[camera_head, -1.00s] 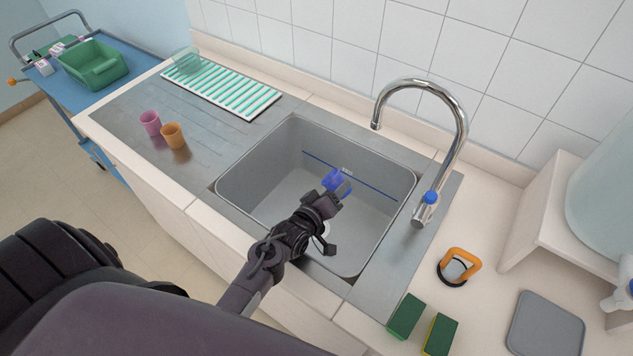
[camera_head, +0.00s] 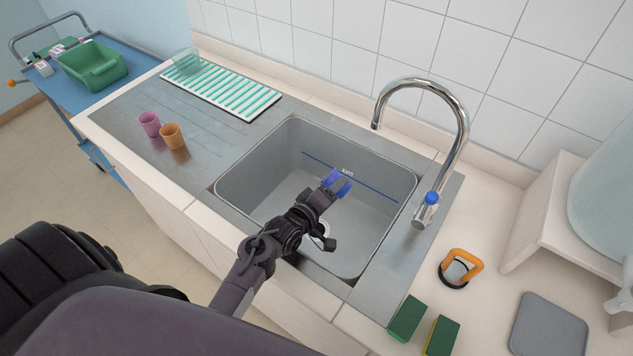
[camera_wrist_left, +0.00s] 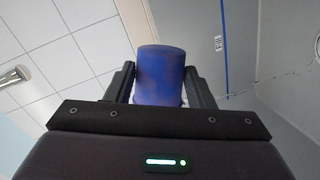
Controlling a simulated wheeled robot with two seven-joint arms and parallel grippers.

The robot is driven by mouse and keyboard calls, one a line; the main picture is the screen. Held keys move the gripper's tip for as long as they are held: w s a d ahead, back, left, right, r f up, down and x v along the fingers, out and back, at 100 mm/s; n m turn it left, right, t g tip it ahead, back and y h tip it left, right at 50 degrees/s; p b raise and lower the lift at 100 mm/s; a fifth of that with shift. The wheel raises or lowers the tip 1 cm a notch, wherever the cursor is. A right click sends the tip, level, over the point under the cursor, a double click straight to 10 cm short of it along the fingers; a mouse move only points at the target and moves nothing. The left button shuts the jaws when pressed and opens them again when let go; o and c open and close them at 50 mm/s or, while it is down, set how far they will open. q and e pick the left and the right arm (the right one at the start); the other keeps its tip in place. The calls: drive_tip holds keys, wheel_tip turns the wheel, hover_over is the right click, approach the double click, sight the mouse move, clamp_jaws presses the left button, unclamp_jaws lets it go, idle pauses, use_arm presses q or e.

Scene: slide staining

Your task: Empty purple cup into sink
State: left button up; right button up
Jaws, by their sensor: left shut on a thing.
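My left gripper (camera_head: 334,190) is over the sink basin, shut on a deep blue-violet cup. The cup (camera_head: 339,181) is mostly covered by the fingers in the head view. In the left wrist view the cup (camera_wrist_left: 162,72) stands out between both fingers of the gripper (camera_wrist_left: 160,90), its smooth outer side showing. Its inside is hidden, so I cannot tell what it holds. The grey sink (camera_head: 262,172) is under and around the gripper. A thin pale jagged line crosses the grey surface in the wrist view. My right gripper is not in view.
A mauve-pink cup (camera_head: 149,124) and an orange cup (camera_head: 172,136) stand on the drainboard to the left. The tap (camera_head: 461,125) arches over the sink's right side. Sponges (camera_head: 407,318) and an orange-handled object (camera_head: 464,262) lie on the right counter.

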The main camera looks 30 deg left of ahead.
sight(325, 181)
use_arm(q)
drive_tip(key=shift+a+r+n, duration=0.1)
drive_tip(key=shift+r+n, duration=0.05)
drive_tip(key=shift+n, duration=0.15)
drive_tip(key=shift+a+r, duration=0.1)
drive_tip(key=shift+a, duration=0.05)
idle(0.3)
drive_tip(key=shift+a+r+n+h+b, duration=0.2)
drive_tip(key=shift+a+n+h+b, duration=0.15)
drive_tip(key=shift+a+n, duration=0.3)
drive_tip(key=shift+r, duration=0.1)
drive_tip(key=shift+n+p, duration=0.25)
drive_tip(key=shift+p, duration=0.1)
drive_tip(key=shift+w+a+r+n+p, duration=0.2)
drive_tip(key=shift+r+n+p, duration=0.2)
drive_tip(key=shift+n+p, duration=0.3)
drive_tip(key=shift+a+r+n+h+p, duration=0.15)
drive_tip(key=shift+n+h+p, duration=0.25)
drive_tip(key=shift+p, duration=0.25)
drive_tip(key=shift+a, duration=0.1)
